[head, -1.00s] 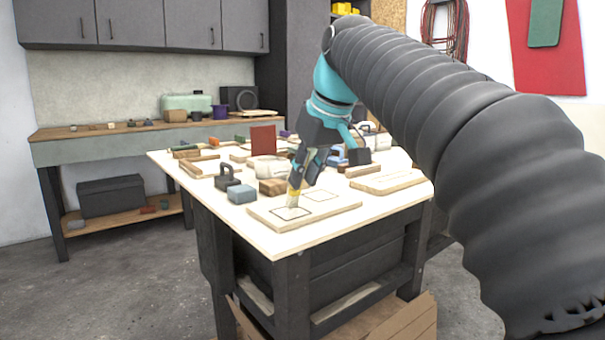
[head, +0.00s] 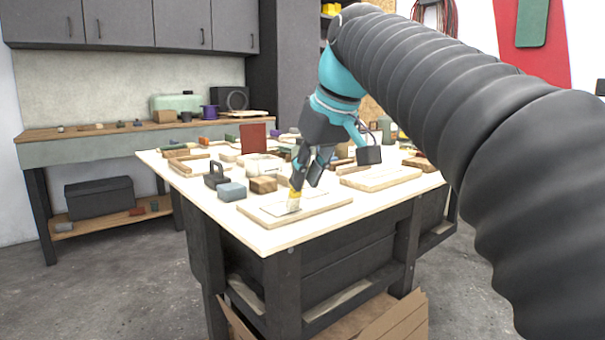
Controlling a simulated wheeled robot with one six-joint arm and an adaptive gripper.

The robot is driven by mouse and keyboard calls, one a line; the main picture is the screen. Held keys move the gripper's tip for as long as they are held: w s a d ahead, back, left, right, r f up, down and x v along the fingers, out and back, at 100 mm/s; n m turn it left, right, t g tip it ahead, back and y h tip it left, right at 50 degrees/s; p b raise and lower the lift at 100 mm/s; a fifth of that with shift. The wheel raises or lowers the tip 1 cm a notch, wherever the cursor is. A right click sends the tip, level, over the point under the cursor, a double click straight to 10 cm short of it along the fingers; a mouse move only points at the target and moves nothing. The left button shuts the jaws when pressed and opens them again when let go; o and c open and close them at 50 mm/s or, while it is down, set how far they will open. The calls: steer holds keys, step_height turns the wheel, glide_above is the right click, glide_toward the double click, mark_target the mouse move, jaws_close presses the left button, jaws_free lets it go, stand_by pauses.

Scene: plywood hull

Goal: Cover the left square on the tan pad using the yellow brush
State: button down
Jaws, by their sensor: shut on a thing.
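The tan pad (head: 333,202) lies flat near the front edge of the worktable. Its left square (head: 277,209) shows only in part, as a faint outline beside the brush. The right square is mostly hidden by my gripper and hard to make out. My gripper (head: 300,180) points down over the pad and is shut on the yellow brush (head: 295,195). The brush is nearly upright, with its pale bristles low at the left square; they look to touch the pad, but I cannot be sure.
A blue-grey block (head: 231,192), a wooden block (head: 263,184) and a dark handled tool (head: 216,175) stand left of the pad. Another tan board (head: 381,179) lies behind it to the right. A dark red upright panel (head: 253,137) stands at the back. The table's front-left strip (head: 225,212) is clear.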

steer(key=shift+s, duration=0.15)
steer(key=shift+w+a+p, duration=0.3)
steer(key=shift+w+p, duration=0.15)
steer(key=shift+w, duration=0.1)
steer(key=shift+w+a+p, duration=0.3)
steer(key=shift+w+p, duration=0.1)
steer(key=shift+w, duration=0.1)
steer(key=shift+w+a+p, duration=0.55)
steer(key=shift+w+p, duration=0.05)
steer(key=shift+w, duration=0.2)
steer(key=shift+w+a, duration=0.1)
steer(key=shift+w+a, duration=0.55)
steer(key=shift+w, duration=0.3)
